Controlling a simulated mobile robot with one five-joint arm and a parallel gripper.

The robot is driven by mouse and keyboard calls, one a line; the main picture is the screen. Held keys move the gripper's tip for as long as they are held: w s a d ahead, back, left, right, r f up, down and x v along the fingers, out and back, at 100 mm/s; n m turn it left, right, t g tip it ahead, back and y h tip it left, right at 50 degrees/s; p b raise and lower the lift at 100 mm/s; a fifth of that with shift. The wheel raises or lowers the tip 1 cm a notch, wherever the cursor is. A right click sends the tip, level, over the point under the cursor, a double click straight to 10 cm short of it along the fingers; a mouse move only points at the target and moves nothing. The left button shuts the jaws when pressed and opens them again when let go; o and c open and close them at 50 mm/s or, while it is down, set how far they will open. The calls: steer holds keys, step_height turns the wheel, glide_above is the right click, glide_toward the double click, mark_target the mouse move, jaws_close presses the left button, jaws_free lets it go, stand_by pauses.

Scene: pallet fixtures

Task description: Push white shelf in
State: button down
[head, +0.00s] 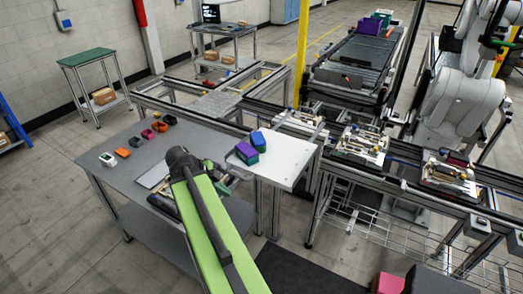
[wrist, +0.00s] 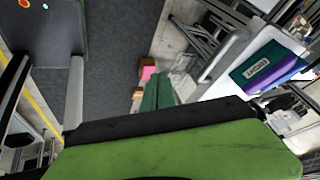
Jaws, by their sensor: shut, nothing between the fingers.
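The white shelf (head: 288,172) sticks out from the conveyor frame at the middle of the head view, beside the grey table. It carries a few green, blue and purple boxes (head: 246,153) near its left edge. My gripper (head: 226,178) is beside the shelf's left end, partly hidden behind my green arm. It is shut with nothing held. Whether it touches the shelf cannot be told.
The grey table (head: 130,165) holds orange, pink and black small items and a white device (head: 107,160). The conveyor frame (head: 340,170) with fixtures runs to the right, near a white robot arm (head: 455,100). Open floor lies at the left.

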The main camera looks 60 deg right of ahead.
mark_target(261, 179)
steer(key=s+d+r+m+g+p, duration=0.1)
steer(key=s+d+r+m+p, duration=0.25)
steer(key=r, duration=0.35)
steer(key=s+d+f+m+b, duration=0.1)
steer(key=s+d+f+b, duration=0.3)
steer(key=d+f+b, duration=0.4)
steer(key=shift+s+d+f+b, duration=0.25)
steer(key=shift+d+b, duration=0.2)
steer(key=shift+d, duration=0.3)
steer(key=shift+w, duration=0.1)
